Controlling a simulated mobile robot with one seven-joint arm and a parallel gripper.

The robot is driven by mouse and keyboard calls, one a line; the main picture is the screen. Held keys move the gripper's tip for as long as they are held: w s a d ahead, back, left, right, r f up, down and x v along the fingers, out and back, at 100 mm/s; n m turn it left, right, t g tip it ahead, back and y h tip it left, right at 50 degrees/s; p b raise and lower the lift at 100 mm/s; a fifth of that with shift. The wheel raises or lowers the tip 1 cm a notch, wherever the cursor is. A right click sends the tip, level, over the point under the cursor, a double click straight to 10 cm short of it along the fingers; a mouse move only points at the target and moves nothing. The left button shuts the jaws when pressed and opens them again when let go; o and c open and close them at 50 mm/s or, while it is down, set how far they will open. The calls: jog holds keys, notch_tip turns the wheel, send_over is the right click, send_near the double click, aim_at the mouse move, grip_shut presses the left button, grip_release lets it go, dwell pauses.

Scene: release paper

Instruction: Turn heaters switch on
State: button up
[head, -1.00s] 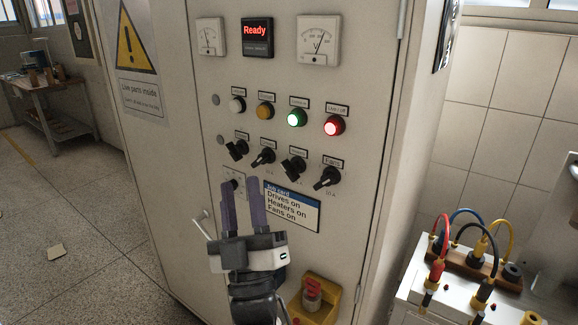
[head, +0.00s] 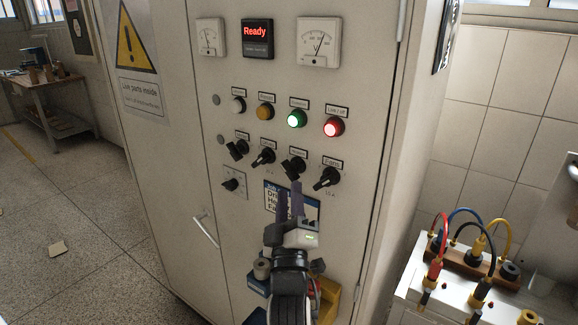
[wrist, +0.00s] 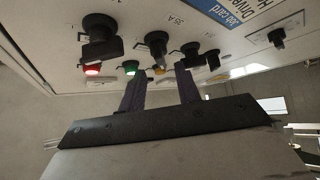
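A row of several black rotary switches is on the cabinet door. The leftmost (head: 236,150), second (head: 263,157), third (head: 293,167) and rightmost (head: 327,178) show in the head view. Their labels are too small to read, so I cannot tell which is the heaters switch. My gripper (head: 290,190) is just below the third switch, in front of the job card (head: 311,207), which it partly covers. In the wrist view the gripper (wrist: 159,78) is open, nothing between its fingers, with the third switch (wrist: 157,42) beyond the gap.
Lamps sit above the switches; the green lamp (head: 297,118) and red lamp (head: 334,126) are lit. A smaller knob (head: 231,185) and a door handle (head: 205,230) are at lower left. A display (head: 255,31) reads "Ready". A trolley with cables (head: 440,300) stands at right.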

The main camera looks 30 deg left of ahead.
aim_at(289, 177)
jog(key=p+x, duration=0.2)
jog(key=x, duration=0.4)
jog(key=shift+w+r, duration=0.1)
jog(key=shift+w, duration=0.1)
grip_shut()
